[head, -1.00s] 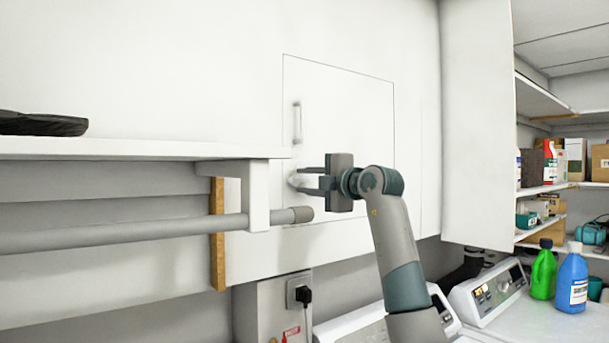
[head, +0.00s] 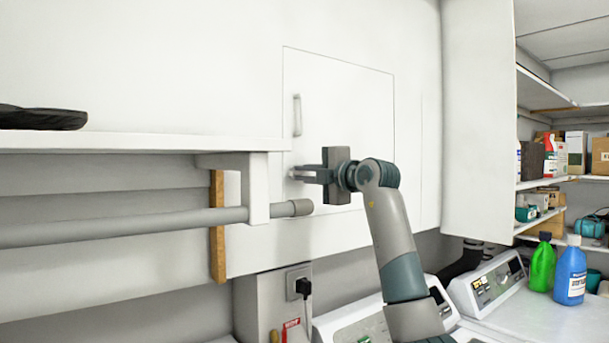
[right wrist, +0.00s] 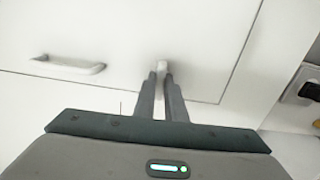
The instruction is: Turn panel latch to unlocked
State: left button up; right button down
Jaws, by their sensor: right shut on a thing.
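The white panel (head: 350,100) is set flush in the white wall and outlined by a thin dark line. Its vertical handle (head: 297,115) is near the panel's left edge; it also shows in the right wrist view (right wrist: 68,64). My right gripper (head: 296,173) is at the panel's lower left, below the handle. In the right wrist view its two fingers are closed around the small white latch (right wrist: 161,67), whose end sticks out past the fingertips. The fingers hide most of the latch in the head view. I cannot read the latch's locked or unlocked position. My left gripper is out of view.
A white shelf (head: 140,143) with a dark object on it and a grey rod (head: 130,227) below ends just left of my right gripper. A power socket (head: 298,286) with a plug is beneath. Washing machines, a green bottle (head: 542,265) and a blue bottle (head: 570,275) stand at lower right.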

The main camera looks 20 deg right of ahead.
jog(key=n+b, duration=0.1)
jog(key=n, duration=0.5)
jog(key=shift+d+f+b, duration=0.1)
jog(key=shift+b, duration=0.2)
jog(key=n+b, duration=0.1)
jog(key=n, duration=0.4)
jog(key=shift+n, duration=0.4)
jog(key=n+b, duration=0.1)
jog(key=n, duration=0.4)
jog(key=shift+n, duration=0.4)
jog(key=c, duration=1.8)
grip_release()
